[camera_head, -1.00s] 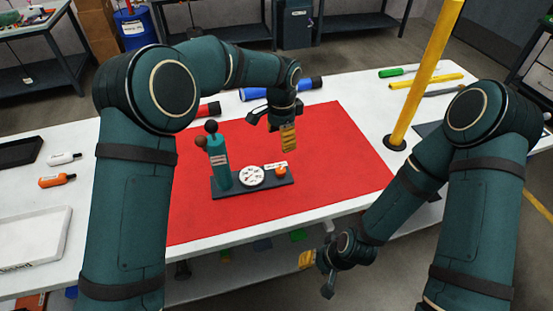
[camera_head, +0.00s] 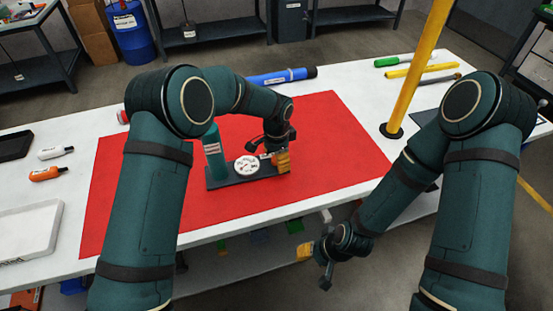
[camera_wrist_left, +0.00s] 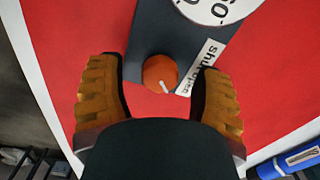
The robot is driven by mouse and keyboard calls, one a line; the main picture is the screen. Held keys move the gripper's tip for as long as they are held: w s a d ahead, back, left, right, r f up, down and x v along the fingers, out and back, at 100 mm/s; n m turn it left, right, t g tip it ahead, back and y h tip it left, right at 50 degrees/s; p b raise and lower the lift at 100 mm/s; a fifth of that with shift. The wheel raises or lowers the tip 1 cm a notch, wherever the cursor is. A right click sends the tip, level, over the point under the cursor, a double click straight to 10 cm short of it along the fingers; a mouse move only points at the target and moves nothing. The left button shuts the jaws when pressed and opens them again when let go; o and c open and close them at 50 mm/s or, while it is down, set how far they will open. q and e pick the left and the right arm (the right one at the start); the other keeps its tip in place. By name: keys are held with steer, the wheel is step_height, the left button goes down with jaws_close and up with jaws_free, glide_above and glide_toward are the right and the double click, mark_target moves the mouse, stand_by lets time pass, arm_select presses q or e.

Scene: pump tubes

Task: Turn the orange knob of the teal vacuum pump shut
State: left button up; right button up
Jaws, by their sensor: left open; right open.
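The teal vacuum pump (camera_head: 215,155) stands on a dark base plate (camera_head: 216,181) on the red mat, partly hidden by my left arm. A white round dial (camera_head: 246,166) sits on the plate beside it. My left gripper (camera_head: 283,161) is over the knob end of the plate and hides most of the knob in the head view. In the left wrist view the orange knob (camera_wrist_left: 160,72), with a white pointer mark, lies between the open fingers (camera_wrist_left: 160,95), apart from both. A label reading shut and open (camera_wrist_left: 200,68) is beside it. My right gripper (camera_head: 315,265) is open and empty off the table's front edge.
A yellow post (camera_head: 418,70) rises from the white table at right. Blue, green and yellow tubes lie at the back. A white tray (camera_head: 25,228), a black tray (camera_head: 14,146) and two small bottles are at left. The red mat (camera_head: 340,150) is clear right of the pump.

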arm_select(q)
jaws_close()
steer(key=shift+n, duration=0.3)
steer(key=n, duration=0.3)
steer(key=shift+n, duration=0.4)
steer(key=n, duration=0.4)
steer(key=shift+n, duration=0.3)
steer(key=n, duration=0.4)
steer(key=shift+p, duration=0.3)
steer(key=shift+n+p, duration=0.3)
steer(key=shift+n, duration=2.1)
